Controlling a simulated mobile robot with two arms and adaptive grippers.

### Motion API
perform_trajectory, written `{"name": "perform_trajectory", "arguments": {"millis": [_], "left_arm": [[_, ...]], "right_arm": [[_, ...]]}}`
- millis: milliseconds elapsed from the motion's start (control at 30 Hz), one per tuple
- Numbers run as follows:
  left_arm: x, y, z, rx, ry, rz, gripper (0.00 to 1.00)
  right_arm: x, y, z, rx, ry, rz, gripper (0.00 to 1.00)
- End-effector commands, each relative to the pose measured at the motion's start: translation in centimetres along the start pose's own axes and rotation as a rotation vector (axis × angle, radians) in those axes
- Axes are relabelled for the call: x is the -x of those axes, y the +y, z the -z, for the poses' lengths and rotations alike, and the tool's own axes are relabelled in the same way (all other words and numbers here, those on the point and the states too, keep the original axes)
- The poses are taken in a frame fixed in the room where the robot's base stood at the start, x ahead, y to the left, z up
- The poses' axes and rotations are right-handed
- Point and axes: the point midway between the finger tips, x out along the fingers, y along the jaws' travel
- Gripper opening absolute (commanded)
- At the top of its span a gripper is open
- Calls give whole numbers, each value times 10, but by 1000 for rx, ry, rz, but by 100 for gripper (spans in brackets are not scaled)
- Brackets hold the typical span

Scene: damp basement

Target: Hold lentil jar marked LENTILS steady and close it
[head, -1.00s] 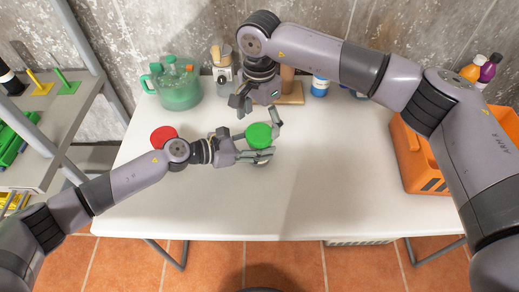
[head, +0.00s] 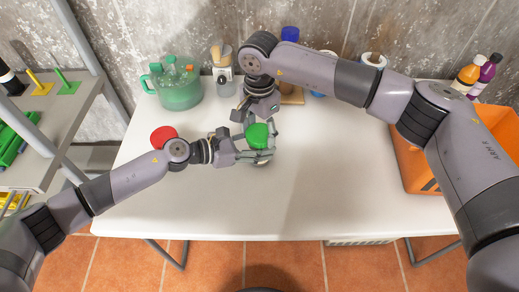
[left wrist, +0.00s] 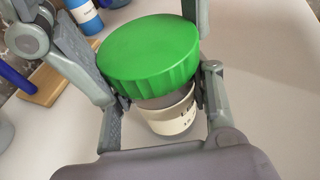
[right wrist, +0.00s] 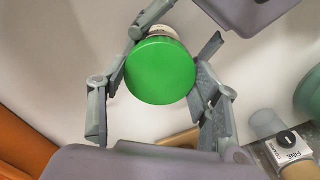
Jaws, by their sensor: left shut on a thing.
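The lentil jar (left wrist: 168,112) stands upright near the table's middle, its cream label only partly readable in the left wrist view. A wide green lid (head: 257,136) is on its top and hides the mouth; it also shows in the right wrist view (right wrist: 160,70). My left gripper (head: 256,154) is shut on the jar's body below the lid. My right gripper (right wrist: 160,82) comes from above, with its fingers on either side of the lid. One finger seems to touch the lid's edge; whether both grip it I cannot tell.
A red disc (head: 163,136) lies left of the jar. An orange crate (head: 415,160) is at right. The table's front is clear.

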Motion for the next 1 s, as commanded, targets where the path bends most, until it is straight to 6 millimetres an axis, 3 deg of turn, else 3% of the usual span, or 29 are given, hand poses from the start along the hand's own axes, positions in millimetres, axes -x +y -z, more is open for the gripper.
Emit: {"name": "perform_trajectory", "arguments": {"millis": [433,567,833,1000], "left_arm": [[0,0,1,-1,1,0,0],[0,0,1,-1,1,0,0],[0,0,1,-1,1,0,0],[0,0,1,-1,1,0,0]], "right_arm": [[0,0,0,0,0,0,24],[0,0,0,-35,0,0,23],[0,0,0,-443,0,0,23],[0,0,0,-589,0,0,23]]}}
